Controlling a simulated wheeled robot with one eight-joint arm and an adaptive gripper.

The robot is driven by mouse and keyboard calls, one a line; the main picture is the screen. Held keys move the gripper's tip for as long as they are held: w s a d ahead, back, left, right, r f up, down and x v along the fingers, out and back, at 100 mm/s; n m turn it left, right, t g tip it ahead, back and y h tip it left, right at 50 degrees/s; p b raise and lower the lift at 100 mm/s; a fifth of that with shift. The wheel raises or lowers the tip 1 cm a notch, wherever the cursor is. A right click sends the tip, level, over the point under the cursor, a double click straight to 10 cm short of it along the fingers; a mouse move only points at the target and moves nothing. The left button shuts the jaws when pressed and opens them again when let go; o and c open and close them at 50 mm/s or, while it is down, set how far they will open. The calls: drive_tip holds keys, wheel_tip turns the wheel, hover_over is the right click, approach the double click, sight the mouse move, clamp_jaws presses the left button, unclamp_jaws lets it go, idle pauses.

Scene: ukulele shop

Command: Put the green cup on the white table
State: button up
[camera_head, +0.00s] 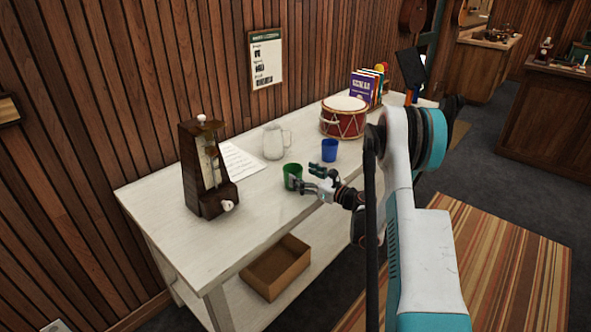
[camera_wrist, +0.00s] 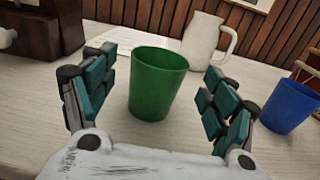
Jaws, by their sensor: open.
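The green cup (camera_head: 292,176) stands upright on the white table (camera_head: 262,205), near its front edge. In the wrist view the green cup (camera_wrist: 157,85) is ahead of my palm, between the two spread fingers. My gripper (camera_head: 305,180) is open and low over the table, its fingers at the right side of the cup in the head view. In the wrist view my gripper (camera_wrist: 150,95) shows a gap between each finger and the cup. The cup's far side is hidden.
A blue cup (camera_head: 329,150) stands right of the green cup. A white pitcher (camera_head: 273,143), a paper sheet (camera_head: 240,162) and a red drum (camera_head: 343,122) are behind. A dark metronome (camera_head: 205,172) stands left. A cardboard box (camera_head: 275,268) sits on the lower shelf.

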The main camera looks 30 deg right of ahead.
drive_tip(key=p+v, duration=0.1)
drive_tip(key=v, duration=0.6)
drive_tip(key=shift+p, duration=0.3)
